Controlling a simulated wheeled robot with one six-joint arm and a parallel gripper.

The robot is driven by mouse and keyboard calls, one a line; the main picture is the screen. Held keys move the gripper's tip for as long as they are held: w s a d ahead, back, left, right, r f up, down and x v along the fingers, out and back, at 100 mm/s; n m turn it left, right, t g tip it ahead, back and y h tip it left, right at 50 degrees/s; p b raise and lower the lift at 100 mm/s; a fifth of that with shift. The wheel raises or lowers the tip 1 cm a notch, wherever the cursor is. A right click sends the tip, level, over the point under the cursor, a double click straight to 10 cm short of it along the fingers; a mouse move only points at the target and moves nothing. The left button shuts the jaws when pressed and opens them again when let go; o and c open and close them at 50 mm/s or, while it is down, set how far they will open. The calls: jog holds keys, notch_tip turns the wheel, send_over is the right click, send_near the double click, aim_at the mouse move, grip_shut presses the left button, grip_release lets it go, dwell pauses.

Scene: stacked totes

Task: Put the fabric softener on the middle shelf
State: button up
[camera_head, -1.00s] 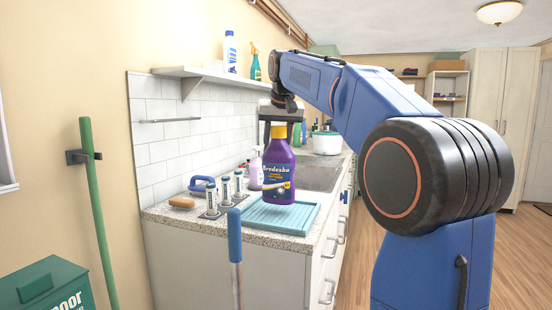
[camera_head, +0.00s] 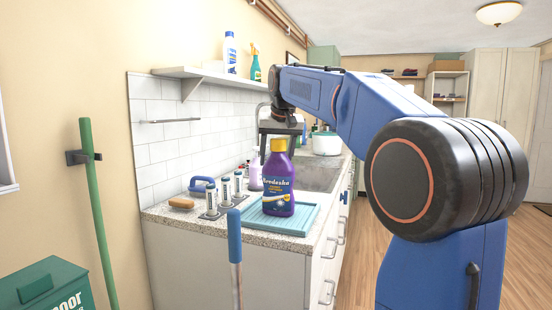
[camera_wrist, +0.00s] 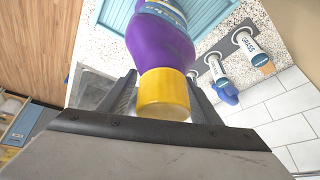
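The fabric softener (camera_head: 278,185) is a purple bottle with a yellow cap and a blue label. It is upright over the light-blue ribbed tray (camera_head: 252,220) on the counter; I cannot tell whether its base touches the tray. My gripper (camera_head: 280,145) is at its top, with a finger on each side of the cap. In the wrist view the fingers (camera_wrist: 163,85) sit close against the yellow cap, and the purple body (camera_wrist: 160,42) extends beyond them. A wall shelf (camera_head: 195,72) and an open shelf unit (camera_head: 450,98) at the back show; neither is marked as the middle shelf.
A white-blue bottle (camera_head: 230,53) and a green spray bottle (camera_head: 255,66) stand on the wall shelf. Several small labelled tubes (camera_head: 225,192) and a brush (camera_head: 181,203) are left of the tray. The sink (camera_head: 315,175) lies behind. A blue-topped pole (camera_head: 235,240) stands in front.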

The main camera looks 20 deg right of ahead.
aim_at(279, 139)
jog(key=shift+r, duration=0.15)
jog(key=v, duration=1.2)
jog(key=s+a+f+n, duration=0.1)
jog(key=s+a+f, duration=0.3)
jog(key=s+f, duration=1.1)
jog(key=shift+a+f+n+y, duration=0.25)
jog(key=shift+f+n+y, duration=0.05)
jog(key=shift+f+n, duration=0.15)
jog(key=shift+o, duration=0.3)
jog(key=s+a+f+n, duration=0.1)
jog(key=s+f, duration=0.8)
jog(key=f, duration=0.4)
jog(key=s+a+f, duration=0.2)
jog(key=s+f, duration=0.8)
jog(key=f, duration=0.4)
jog(key=shift+n, duration=0.35)
jog(key=shift+s+f, duration=0.2)
jog(key=shift+f, duration=0.15)
